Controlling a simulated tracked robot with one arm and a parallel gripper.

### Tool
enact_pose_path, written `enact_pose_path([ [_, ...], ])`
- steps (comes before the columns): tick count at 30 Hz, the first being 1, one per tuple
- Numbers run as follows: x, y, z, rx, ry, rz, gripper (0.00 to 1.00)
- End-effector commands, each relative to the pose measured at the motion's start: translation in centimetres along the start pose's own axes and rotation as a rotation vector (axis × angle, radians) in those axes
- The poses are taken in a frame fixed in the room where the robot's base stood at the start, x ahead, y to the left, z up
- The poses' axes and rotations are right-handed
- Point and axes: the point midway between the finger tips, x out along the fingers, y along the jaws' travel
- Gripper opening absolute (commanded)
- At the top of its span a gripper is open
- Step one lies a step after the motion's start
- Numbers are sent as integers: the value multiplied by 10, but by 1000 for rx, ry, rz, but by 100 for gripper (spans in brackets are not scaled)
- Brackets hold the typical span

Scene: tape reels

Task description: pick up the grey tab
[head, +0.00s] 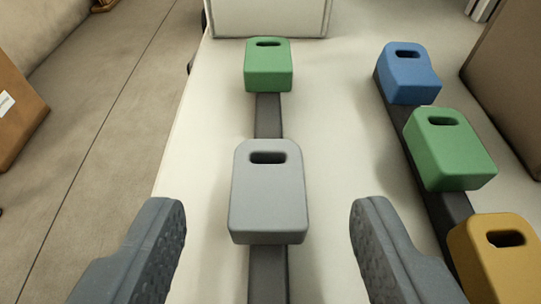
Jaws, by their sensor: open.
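The grey tab (267,201) is a rounded block with a dark slot near its top. It sits on a dark strip (268,277) in the middle of the head view. My gripper (268,220) is open, with one dark textured finger to the left of the tab and one to the right. Both fingers are apart from the tab, with clear gaps on either side. Nothing is held between them.
A green tab (268,72) sits farther up the same strip. On the right, a second dark strip (397,130) carries a blue tab (409,80), another green tab (449,155) and a yellow tab (500,265). The white surface (340,120) between the strips is bare.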

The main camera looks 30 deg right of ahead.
Motion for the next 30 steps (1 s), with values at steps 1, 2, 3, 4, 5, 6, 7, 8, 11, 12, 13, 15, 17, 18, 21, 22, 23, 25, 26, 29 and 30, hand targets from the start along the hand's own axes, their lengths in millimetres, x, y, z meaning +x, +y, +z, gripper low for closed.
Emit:
enact_pose_path([
  [1, 10, 1, 2, 1, 1, 4, 53],
  [2, 14, 1, 2, 1, 0, 5, 53],
  [3, 18, 1, 2, 1, 0, 5, 53],
  [4, 21, 1, 2, 1, 0, 4, 53],
  [5, 22, 1, 2, 1, 0, 3, 53],
  [6, 24, 0, 1, 0, 0, 2, 53],
  [7, 24, 0, 1, 0, 0, 1, 53],
  [8, 24, 0, 1, 0, 0, 1, 53],
  [11, 23, 0, 1, 0, 0, 0, 53],
  [12, 23, 0, 1, 0, 0, 0, 50],
  [13, 23, 0, 1, 0, -1, 0, 42],
  [15, 23, 0, 1, 0, -1, 0, 22],
  [17, 23, 0, 1, 0, -1, 0, 5],
  [18, 23, 0, 1, 0, -1, 0, 5],
  [21, 23, 0, 1, 0, -1, 1, 5],
  [22, 23, 0, 1, 0, -1, 1, 5],
  [23, 23, 0, 1, 0, -1, 1, 5],
  [25, 23, 0, 0, 0, -1, 1, 5],
  [26, 23, 0, 0, 0, -1, 1, 5],
  [29, 20, 0, -7, 1, -1, 1, 5],
  [30, 18, 0, -12, 2, -1, 1, 5],
])
